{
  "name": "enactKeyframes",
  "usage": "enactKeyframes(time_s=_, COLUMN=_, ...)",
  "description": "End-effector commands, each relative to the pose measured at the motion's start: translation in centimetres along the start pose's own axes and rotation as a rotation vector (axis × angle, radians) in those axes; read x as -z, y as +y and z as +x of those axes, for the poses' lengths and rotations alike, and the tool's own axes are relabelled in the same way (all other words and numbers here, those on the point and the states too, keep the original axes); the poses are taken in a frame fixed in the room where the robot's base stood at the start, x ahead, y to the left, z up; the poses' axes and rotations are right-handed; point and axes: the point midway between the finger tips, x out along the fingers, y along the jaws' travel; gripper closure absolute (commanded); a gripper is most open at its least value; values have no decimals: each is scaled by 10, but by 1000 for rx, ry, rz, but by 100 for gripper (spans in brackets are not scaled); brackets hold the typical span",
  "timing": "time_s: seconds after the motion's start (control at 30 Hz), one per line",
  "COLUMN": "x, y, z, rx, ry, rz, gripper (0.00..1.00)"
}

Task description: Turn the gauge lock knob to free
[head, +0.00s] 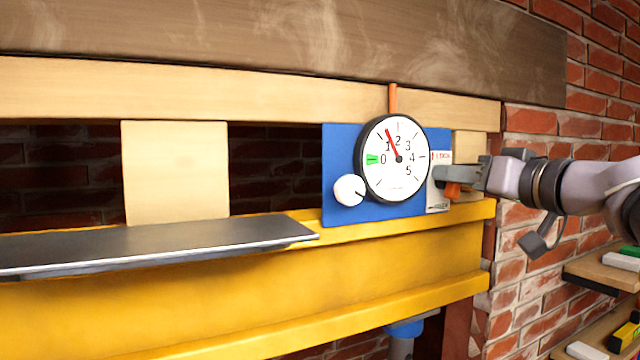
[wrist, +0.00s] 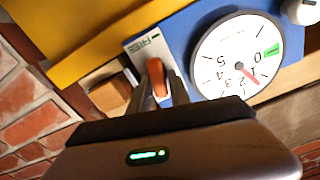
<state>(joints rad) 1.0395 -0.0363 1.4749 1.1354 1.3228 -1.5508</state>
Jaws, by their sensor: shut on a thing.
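The round white gauge (head: 397,170) is mounted on a blue panel (head: 340,143). Its red needle points close to 1, and a green mark sits at 0. Right of the dial is a pale label plate (head: 437,200) with red lettering at its top, partly covered by my gripper. My gripper (head: 447,176) is shut on the orange lock knob (head: 453,191) on this plate. In the wrist view the knob (wrist: 157,78) sits between the fingers (wrist: 166,88), beside the word FREE. I cannot tell which label the knob points to.
A white round knob (head: 349,190) sits at the panel's lower left. A dark shelf plate (head: 150,246) lies over the yellow beam (head: 390,265). A brick wall (head: 540,225) and shelves with small blocks (head: 600,271) are at the right.

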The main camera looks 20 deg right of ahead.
Motion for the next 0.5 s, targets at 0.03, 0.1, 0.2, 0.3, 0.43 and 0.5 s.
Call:
enactKeyframes(time_s=0.03, x=-4, y=2, z=0, rx=0, ry=0, rz=39, gripper=100)
enactKeyframes(time_s=0.1, x=-4, y=2, z=0, rx=1, ry=1, rz=106, gripper=100)
enactKeyframes(time_s=0.2, x=-3, y=3, z=0, rx=1, ry=1, rz=201, gripper=100)
enactKeyframes(time_s=0.3, x=-3, y=4, z=0, rx=0, ry=0, rz=295, gripper=100)
enactKeyframes(time_s=0.43, x=-3, y=6, z=0, rx=0, ry=0, rz=421, gripper=100)
enactKeyframes(time_s=0.5, x=-3, y=7, z=0, rx=0, ry=0, rz=487, gripper=100)
